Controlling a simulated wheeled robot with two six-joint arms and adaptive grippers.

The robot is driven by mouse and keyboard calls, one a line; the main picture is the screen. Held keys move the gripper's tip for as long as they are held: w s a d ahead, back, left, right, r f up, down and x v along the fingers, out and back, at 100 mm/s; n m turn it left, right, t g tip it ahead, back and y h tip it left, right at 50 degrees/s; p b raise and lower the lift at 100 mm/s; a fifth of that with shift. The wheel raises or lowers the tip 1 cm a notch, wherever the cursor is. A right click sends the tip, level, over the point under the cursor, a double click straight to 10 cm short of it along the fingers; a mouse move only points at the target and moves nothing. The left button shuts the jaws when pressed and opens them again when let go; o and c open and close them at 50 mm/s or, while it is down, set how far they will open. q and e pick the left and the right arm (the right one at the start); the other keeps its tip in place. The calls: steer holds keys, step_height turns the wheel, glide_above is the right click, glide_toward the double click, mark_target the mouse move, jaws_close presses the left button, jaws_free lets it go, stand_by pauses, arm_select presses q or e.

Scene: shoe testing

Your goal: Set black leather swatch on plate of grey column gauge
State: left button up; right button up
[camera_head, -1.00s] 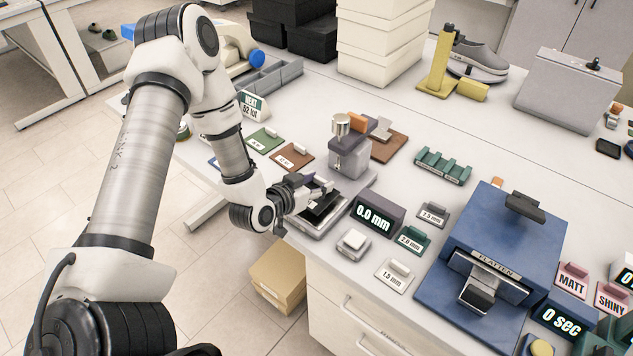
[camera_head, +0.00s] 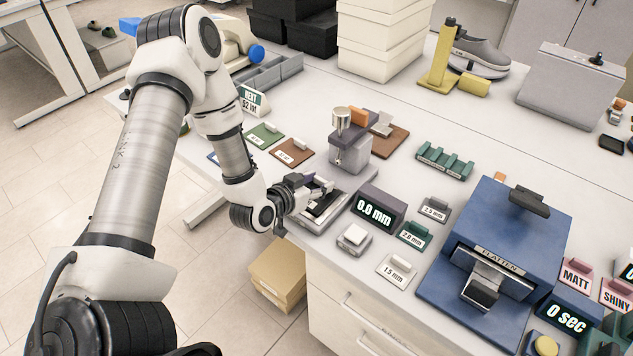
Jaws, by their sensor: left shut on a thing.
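The grey column gauge (camera_head: 350,150) stands left of centre on the bench, with a silver cylinder on top. Its low plate (camera_head: 309,227) reaches toward the bench's front edge. My left gripper (camera_head: 320,192) is over this plate, shut on the black leather swatch (camera_head: 325,205). The swatch shows as a dark strip beneath the fingers, at the plate. The fingers partly hide it, and I cannot tell whether it touches the plate. My right gripper is not in view.
A display (camera_head: 375,212) reading 0.0 mm stands right of the plate. A small white block on a grey base (camera_head: 354,239) and labelled thickness tags (camera_head: 397,270) sit nearby. A blue press (camera_head: 510,250) stands further right. Green and brown labelled cards (camera_head: 292,152) lie behind my gripper.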

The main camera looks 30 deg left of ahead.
arm_select(q)
steer(key=o, duration=1)
steer(key=shift+f, duration=0.1)
steer(key=v, duration=0.7)
steer(key=shift+s, duration=0.25)
steer(key=shift+w, duration=0.1)
